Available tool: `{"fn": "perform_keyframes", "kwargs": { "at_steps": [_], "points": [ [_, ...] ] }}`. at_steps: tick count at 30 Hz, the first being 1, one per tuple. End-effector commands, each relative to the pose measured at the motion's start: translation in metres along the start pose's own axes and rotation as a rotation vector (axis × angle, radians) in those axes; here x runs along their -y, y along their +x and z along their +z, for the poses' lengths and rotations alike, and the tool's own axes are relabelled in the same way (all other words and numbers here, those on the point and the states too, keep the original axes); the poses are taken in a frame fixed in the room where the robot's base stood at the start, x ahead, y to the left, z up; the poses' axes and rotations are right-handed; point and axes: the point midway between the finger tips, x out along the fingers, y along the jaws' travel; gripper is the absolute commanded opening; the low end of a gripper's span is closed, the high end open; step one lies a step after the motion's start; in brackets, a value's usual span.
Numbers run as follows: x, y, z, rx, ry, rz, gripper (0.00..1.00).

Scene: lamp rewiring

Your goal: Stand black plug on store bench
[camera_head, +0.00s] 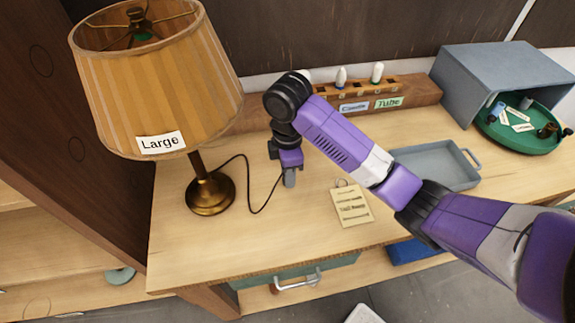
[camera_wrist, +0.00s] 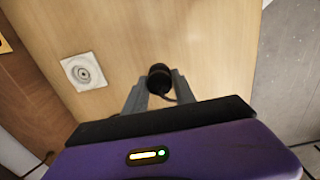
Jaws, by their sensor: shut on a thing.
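My gripper (camera_head: 289,180) points down over the wooden bench (camera_head: 250,245), just right of the lamp's brass base. In the wrist view, the fingers are closed around a small dark round plug (camera_wrist: 159,77), with a bit of dark cord beside it. In the head view the plug is hidden by the fingers. A black cord (camera_head: 249,190) runs from the lamp (camera_head: 160,85) across the bench to near the gripper. Whether the plug touches the bench cannot be told.
A paper tag (camera_head: 352,205) lies right of the gripper, and a grey tray (camera_head: 440,170) stands beyond it. A bulb rack (camera_head: 365,88) stands at the back. A green round tray (camera_head: 520,135) sits at a grey box (camera_head: 500,75). The front left bench is clear. A white square plate (camera_wrist: 83,73) shows in the wrist view.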

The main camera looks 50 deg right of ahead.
Motion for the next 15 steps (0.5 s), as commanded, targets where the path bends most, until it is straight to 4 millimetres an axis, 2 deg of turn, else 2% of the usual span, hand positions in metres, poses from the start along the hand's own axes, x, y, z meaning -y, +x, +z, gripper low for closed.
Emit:
{"fn": "perform_keyframes", "kwargs": {
  "at_steps": [9,15],
  "points": [
    [0.0001,0.0008,0.0000,0.000,0.000,0.000,0.00],
    [0.0000,0.0089,0.0000,0.000,0.001,0.001,0.00]
  ]
}}
